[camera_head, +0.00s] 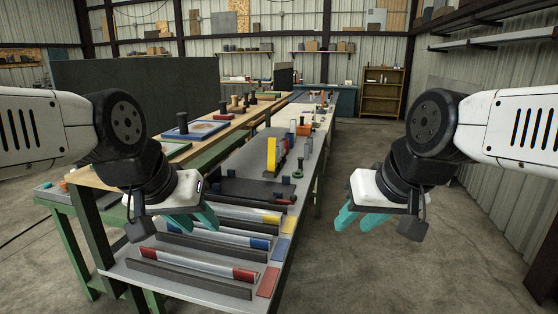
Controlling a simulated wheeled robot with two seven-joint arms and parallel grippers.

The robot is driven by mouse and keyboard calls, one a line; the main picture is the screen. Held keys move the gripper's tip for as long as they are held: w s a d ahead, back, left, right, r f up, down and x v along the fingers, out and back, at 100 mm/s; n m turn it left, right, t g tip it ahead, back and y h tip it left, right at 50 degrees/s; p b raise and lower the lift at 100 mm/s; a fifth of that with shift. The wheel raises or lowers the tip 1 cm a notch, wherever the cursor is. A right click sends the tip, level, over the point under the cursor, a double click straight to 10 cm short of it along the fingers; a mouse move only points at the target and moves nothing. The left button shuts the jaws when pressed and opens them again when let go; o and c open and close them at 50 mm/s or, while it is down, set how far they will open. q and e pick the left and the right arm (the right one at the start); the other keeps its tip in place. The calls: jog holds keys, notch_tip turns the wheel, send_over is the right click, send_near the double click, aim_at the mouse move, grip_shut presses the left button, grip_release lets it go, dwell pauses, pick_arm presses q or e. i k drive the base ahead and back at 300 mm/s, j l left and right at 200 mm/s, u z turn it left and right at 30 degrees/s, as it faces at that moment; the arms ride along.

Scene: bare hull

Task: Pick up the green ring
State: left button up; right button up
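A small green ring (298,174) lies at the foot of a short dark upright piece, on the grey table (305,190) near its right edge. It is small in the head view, and I cannot tell whether it is around the upright or beside it. My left gripper (197,223) is over the near part of the table, nearer than the ring and to its left. Its teal fingers are apart and empty. My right gripper (357,224) is off the table's right side, nearer than the ring and to its right. Its teal fingers are apart and empty.
Dark bars and rods with red (245,275), blue and yellow ends lie across the near table. A yellow upright block (271,156) stands left of the ring. Several small objects stand farther back. A wooden bench (205,138) runs along the left. Floor to the right is clear.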

aim_at(299, 167)
jog(key=k, duration=0.9)
jog(key=k+u, duration=0.1)
jog(key=u, duration=0.4)
jog(key=k+u, duration=0.1)
jog(key=u, duration=0.4)
jog(key=k+j+u, duration=0.1)
jog(key=u, duration=0.35)
jog(key=i+l+u, duration=0.1)
jog(key=l, duration=0.45)
jog(key=i+l+u, duration=0.1)
jog(key=l, duration=0.4)
jog(key=i+l+u, duration=0.1)
jog(key=l, duration=0.45)
jog(key=i+l+u, duration=0.1)
jog(key=l, duration=0.45)
jog(key=i+l, duration=0.1)
jog(key=l, duration=0.55)
jog(key=i+l, duration=0.1)
jog(key=l, duration=0.6)
jog(key=i+l, duration=0.1)
jog(key=l, duration=1.2)
jog(key=i+l, duration=0.15)
jog(key=l, duration=0.55)
jog(key=i+l, duration=0.1)
jog(key=l, duration=0.55)
